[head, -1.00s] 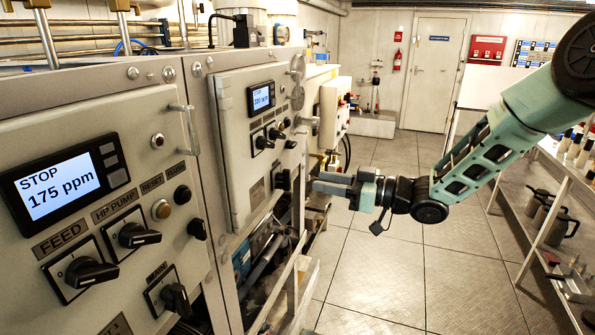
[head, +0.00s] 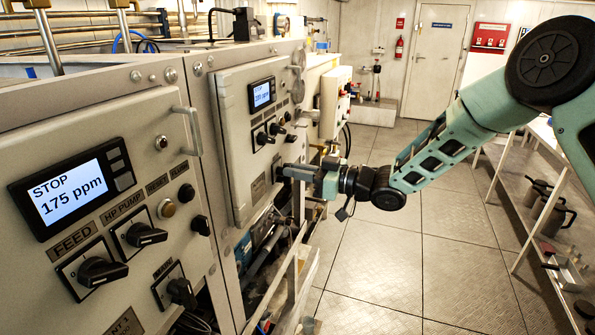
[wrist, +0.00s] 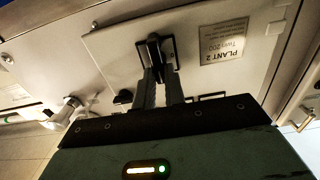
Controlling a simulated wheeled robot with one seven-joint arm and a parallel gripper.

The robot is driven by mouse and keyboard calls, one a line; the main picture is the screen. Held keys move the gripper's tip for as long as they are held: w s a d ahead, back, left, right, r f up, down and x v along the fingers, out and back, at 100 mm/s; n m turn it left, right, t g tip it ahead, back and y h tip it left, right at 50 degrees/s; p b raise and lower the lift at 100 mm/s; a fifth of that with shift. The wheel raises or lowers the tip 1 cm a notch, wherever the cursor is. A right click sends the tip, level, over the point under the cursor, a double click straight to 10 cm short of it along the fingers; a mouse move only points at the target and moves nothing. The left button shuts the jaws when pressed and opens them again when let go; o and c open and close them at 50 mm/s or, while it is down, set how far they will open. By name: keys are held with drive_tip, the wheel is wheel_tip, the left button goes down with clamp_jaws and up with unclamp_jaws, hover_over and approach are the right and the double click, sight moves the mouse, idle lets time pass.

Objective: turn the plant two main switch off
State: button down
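The plant two main switch (wrist: 154,46) is a black rotary knob on a dark square plate, low on the plant two panel. In the wrist view its knob lies roughly in line with my fingers. My gripper (wrist: 158,74) is at the knob, with its fingertips at the knob's near end and a narrow gap between the fingers. I cannot tell whether they press on the knob. In the head view my gripper (head: 284,172) reaches the panel's lower right and hides most of the switch. The PLANT 2 label (wrist: 224,44) is beside the switch.
The plant two display (head: 262,95) and smaller knobs (head: 268,134) sit above my gripper. A pale rail (head: 292,265) stands below the panel. The floor to the right is open, up to a shelf bench.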

drive_tip(key=shift+f+b, duration=0.1)
drive_tip(key=shift+b, duration=0.4)
drive_tip(key=n+b, duration=0.6)
drive_tip(key=b, duration=0.3)
drive_tip(key=n+b, duration=0.6)
drive_tip(key=b, duration=0.3)
drive_tip(key=s+f+n+b, duration=0.1)
drive_tip(key=n+b, duration=0.4)
drive_tip(key=b, duration=0.4)
drive_tip(key=shift+a+n, duration=0.1)
drive_tip(key=shift+n, duration=0.3)
drive_tip(key=shift+r, duration=0.15)
drive_tip(key=c, duration=1.5)
unclamp_jaws()
drive_tip(key=shift+o, duration=0.2)
